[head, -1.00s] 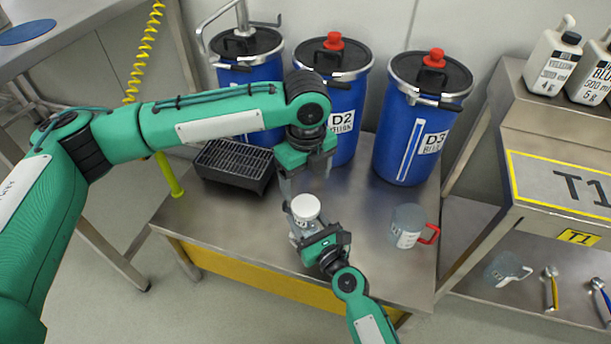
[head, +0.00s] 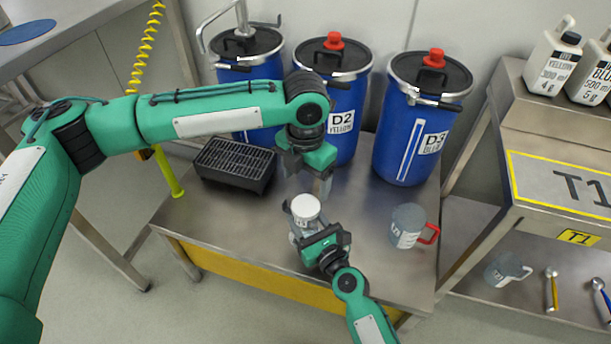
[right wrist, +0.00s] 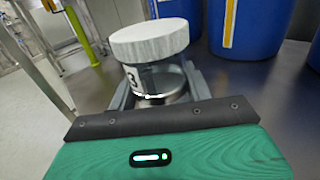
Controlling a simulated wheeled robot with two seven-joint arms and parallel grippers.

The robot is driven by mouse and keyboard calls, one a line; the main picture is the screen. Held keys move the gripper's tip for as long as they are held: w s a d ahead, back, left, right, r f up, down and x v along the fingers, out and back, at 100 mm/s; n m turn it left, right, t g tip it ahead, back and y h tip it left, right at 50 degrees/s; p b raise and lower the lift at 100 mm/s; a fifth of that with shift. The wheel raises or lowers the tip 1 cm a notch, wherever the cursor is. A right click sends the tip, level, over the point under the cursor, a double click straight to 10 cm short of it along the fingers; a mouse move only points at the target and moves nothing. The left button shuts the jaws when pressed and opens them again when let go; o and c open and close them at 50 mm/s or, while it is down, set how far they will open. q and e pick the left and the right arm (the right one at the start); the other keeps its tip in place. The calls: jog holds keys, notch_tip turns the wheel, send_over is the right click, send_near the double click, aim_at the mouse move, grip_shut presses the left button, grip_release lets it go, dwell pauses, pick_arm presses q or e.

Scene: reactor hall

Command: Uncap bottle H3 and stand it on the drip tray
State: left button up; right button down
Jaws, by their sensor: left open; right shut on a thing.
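The bottle (head: 299,230) is small and clear with a white cap (head: 306,206) on its top. It also shows in the right wrist view (right wrist: 133,78), where a "3" is readable on its label. My right gripper (head: 306,232) is shut around the bottle below the cap, over the bench. My left gripper (head: 306,188) is open, pointing down just above and behind the cap, apart from it. The drip tray (head: 235,163), a dark box with a slatted grille, stands at the bench's back left and is empty.
Blue drums (head: 412,140) line the back of the bench (head: 240,225). A clear jug (head: 408,226) with a red handle stands at right. The bench between tray and bottle looks clear. A shelf unit marked T1 (head: 565,185) stands further right.

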aim_at(306, 205)
pick_arm(q)
jog(key=shift+f, duration=4)
